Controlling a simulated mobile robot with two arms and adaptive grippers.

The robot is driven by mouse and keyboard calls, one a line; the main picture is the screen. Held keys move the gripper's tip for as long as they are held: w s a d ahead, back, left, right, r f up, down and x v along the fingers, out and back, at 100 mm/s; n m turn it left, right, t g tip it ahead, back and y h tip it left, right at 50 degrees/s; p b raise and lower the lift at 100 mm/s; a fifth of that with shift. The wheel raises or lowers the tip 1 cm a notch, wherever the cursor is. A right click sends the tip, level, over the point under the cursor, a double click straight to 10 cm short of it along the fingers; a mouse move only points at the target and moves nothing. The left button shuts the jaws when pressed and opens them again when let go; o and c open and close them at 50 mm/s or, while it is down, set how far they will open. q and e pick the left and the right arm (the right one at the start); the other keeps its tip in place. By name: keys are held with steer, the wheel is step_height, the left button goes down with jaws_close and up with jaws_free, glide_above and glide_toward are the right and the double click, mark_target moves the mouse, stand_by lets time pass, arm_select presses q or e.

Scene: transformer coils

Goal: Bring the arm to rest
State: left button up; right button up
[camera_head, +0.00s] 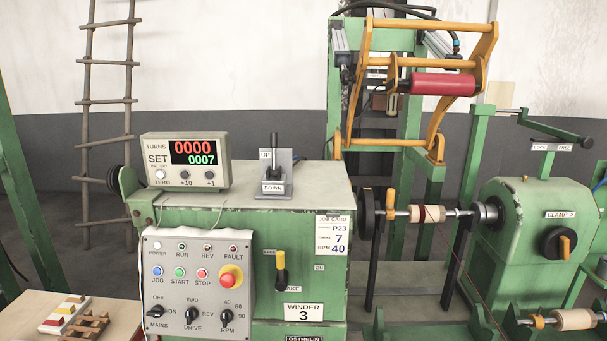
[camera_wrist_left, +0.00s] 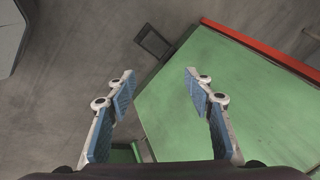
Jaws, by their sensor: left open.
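My left gripper (camera_wrist_left: 158,85) shows in the left wrist view with its two blue-padded fingers spread apart and nothing between them. Below it lie a grey floor and a green flat surface (camera_wrist_left: 235,100) with a red edge. Neither of my arms shows in the head view, and my right gripper is in no view. The green winder (camera_head: 270,235) stands in the middle of the head view, with its control panel (camera_head: 197,285) on the front. The counter box (camera_head: 185,161) on top reads 0000 and 0007.
A coil form (camera_head: 427,214) sits on the spindle between winder and green tailstock (camera_head: 540,230). An orange frame with a red roller (camera_head: 442,84) rises behind. A wooden ladder (camera_head: 107,100) leans on the wall. A small table (camera_head: 105,322) with wooden pieces is at front left.

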arm_select(q)
steer(key=s+f+n+g, duration=0.1)
steer(key=s+f, duration=0.4)
steer(key=s, duration=0.5)
steer(key=s+d+f+n+g, duration=0.1)
steer(key=s+f, duration=0.4)
steer(key=s, duration=0.6)
steer(key=s+d+f+n+g+h, duration=0.1)
steer(key=s+f+n, duration=0.3)
steer(key=s, duration=0.7)
steer(key=shift+s+f+n+g, duration=0.25)
steer(key=shift+f+n+g, duration=0.15)
steer(key=shift+f+g, duration=0.4)
steer(key=shift+r, duration=0.1)
